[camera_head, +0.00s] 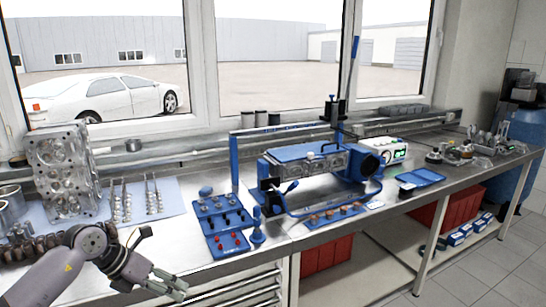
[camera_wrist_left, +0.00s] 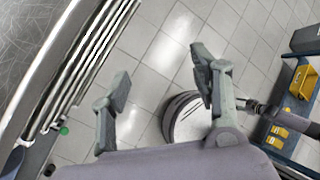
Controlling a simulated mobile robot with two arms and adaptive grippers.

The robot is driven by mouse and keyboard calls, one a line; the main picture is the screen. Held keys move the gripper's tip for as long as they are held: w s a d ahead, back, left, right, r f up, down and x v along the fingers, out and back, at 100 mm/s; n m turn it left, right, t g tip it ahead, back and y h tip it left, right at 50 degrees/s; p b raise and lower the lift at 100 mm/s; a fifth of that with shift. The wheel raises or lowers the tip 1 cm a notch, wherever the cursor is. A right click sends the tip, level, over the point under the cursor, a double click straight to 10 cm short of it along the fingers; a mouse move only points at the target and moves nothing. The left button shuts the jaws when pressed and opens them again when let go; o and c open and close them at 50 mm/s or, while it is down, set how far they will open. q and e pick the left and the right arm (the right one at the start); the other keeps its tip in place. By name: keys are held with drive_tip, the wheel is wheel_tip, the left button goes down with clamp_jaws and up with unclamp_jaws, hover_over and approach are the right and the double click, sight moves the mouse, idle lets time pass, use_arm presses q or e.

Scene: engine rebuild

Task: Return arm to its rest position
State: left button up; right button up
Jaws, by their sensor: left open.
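My left arm comes in from the lower left in the head view. Its gripper (camera_head: 166,261) is open and empty in front of the workbench's front edge (camera_head: 262,271), near the drawers. Another grey arm link with a dark end, which looks like my right arm (camera_wrist_left: 275,122), shows at the right of that view. Its fingers are too small and unclear to read.
An engine block (camera_head: 62,172) stands on the bench at left, beside valve parts on a light mat. A blue tray (camera_head: 229,244) and a blue-framed test rig (camera_head: 305,152) fill the middle. Red crates (camera_head: 452,214) sit below. A shelf with yellow bins (camera_wrist_left: 301,82) shows in the wrist view.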

use_arm(q)
drive_tip(key=w+d+f+n+t+h, duration=0.1)
drive_tip(key=d+f+n+t+h, duration=0.55)
drive_tip(key=f+n, duration=0.5)
drive_tip(key=s+a+f+n+t+y, duration=0.1)
drive_tip(key=s+a+f+n+y, duration=0.15)
drive_tip(key=f+n, duration=0.4)
drive_tip(key=s+a+f+n+y, duration=0.1)
drive_tip(key=s+f+n+y, duration=0.2)
drive_tip(key=f, duration=0.6)
drive_tip(key=s+a+f+n+t+y, duration=0.1)
drive_tip(key=s+a+f+n+y, duration=0.1)
drive_tip(key=f+n, duration=0.45)
drive_tip(key=s+a+f+n+g+y, duration=0.2)
drive_tip(key=s+f+n+g+y, duration=0.25)
drive_tip(key=s+f, duration=1.45)
drive_tip(key=s+d+f+n+g, duration=0.1)
drive_tip(key=s+f+n+g, duration=0.1)
drive_tip(key=s, duration=1.1)
drive_tip(key=s+d+f+n+g, duration=0.1)
drive_tip(key=s+f+g, duration=0.3)
drive_tip(key=s, duration=0.9)
drive_tip(key=shift+d+n+g, duration=0.3)
drive_tip(key=shift+d+n, duration=0.05)
drive_tip(key=shift+n, duration=0.55)
use_arm(e)
drive_tip(key=shift+s+d, duration=0.15)
drive_tip(key=shift+s, duration=0.35)
